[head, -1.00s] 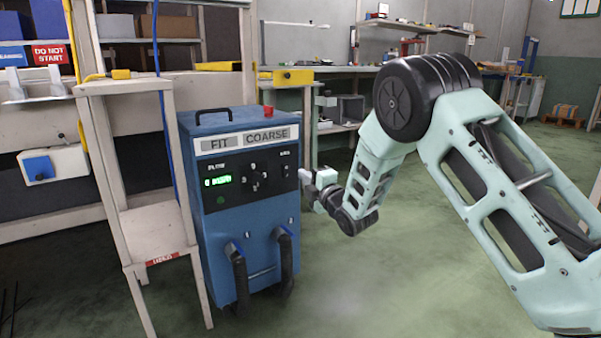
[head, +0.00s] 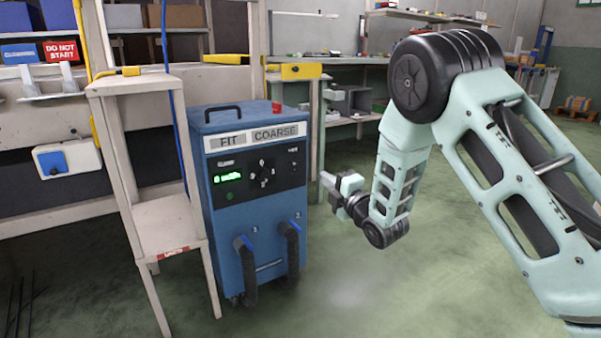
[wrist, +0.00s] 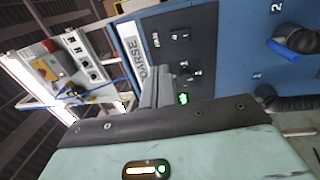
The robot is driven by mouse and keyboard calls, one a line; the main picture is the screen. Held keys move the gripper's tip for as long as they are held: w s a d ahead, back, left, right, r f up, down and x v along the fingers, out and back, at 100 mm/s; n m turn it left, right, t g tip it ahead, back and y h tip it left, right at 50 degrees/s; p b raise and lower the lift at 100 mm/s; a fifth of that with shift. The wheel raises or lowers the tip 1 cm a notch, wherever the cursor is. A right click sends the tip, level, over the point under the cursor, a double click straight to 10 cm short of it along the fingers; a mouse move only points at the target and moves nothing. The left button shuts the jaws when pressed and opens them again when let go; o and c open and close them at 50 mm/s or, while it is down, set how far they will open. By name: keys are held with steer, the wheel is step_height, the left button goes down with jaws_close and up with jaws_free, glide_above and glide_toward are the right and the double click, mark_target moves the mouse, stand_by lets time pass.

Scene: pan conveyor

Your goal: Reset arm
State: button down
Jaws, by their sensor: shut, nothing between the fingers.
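My gripper (head: 328,181) is at the end of my pale green arm, to the right of the blue machine and apart from it. The fingers are shut and hold nothing. In the wrist view my gripper (wrist: 160,88) points toward the machine, whose front is seen turned on its side. The blue machine (head: 222,285) stands on the floor with a "FIT COARSE" label, a green display, knobs and two black hoses with blue handles.
A beige stand (head: 172,225) is close on the machine's left. A workbench (head: 345,60) with shelves is behind. A "DO NOT START" sign (head: 61,51) is at the upper left. The green floor (head: 370,290) before the machine is open.

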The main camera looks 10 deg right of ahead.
steer(key=s+a+r+m+g+h+p, duration=0.1)
steer(key=s+a+r+m+g+p, duration=0.2)
steer(key=s+a+m+g, duration=0.45)
steer(key=s+a+r+m+g+h+p, duration=0.1)
steer(key=s+a+r+m+g+p, duration=0.3)
steer(key=s, duration=0.6)
steer(key=s+d+r+m+g+h+p, duration=0.1)
steer(key=s+r+g+h+p, duration=0.15)
steer(key=s, duration=1.15)
steer(key=s+d+r+m+g+h+p, duration=0.15)
steer(key=s+g, duration=0.25)
steer(key=s, duration=1)
step_height(320, 180, up, 37)
steer(key=p, duration=3.7)
steer(key=shift+a+f+y, duration=0.15)
steer(key=shift+a+y, duration=0.15)
steer(key=shift+a, duration=0.1)
